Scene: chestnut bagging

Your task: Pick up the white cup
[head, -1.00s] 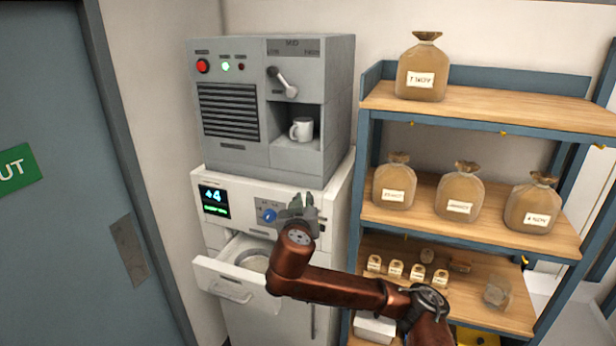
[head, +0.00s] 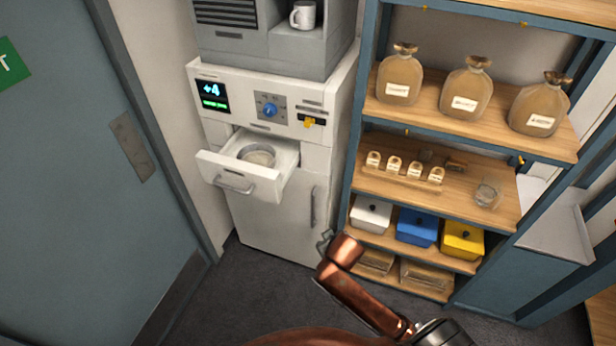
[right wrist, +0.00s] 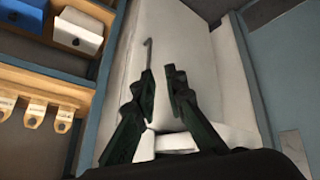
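The white cup (head: 302,14) stands upright in the open bay of the grey machine, at the top edge of the head view. My right gripper (head: 325,242) is well below it, low in front of the white cabinet and mostly hidden behind my wrist. In the right wrist view its two dark green fingers (right wrist: 160,72) are apart by a narrow gap with nothing between them. The cup does not show in that view. My left gripper is in neither view.
Below the machine (head: 285,55), a drawer (head: 225,178) with a round dish (head: 257,155) inside sticks out of the white cabinet (head: 270,215). The shelf rack (head: 470,133) at right holds bags, small labelled packets, a glass (head: 487,192) and coloured boxes.

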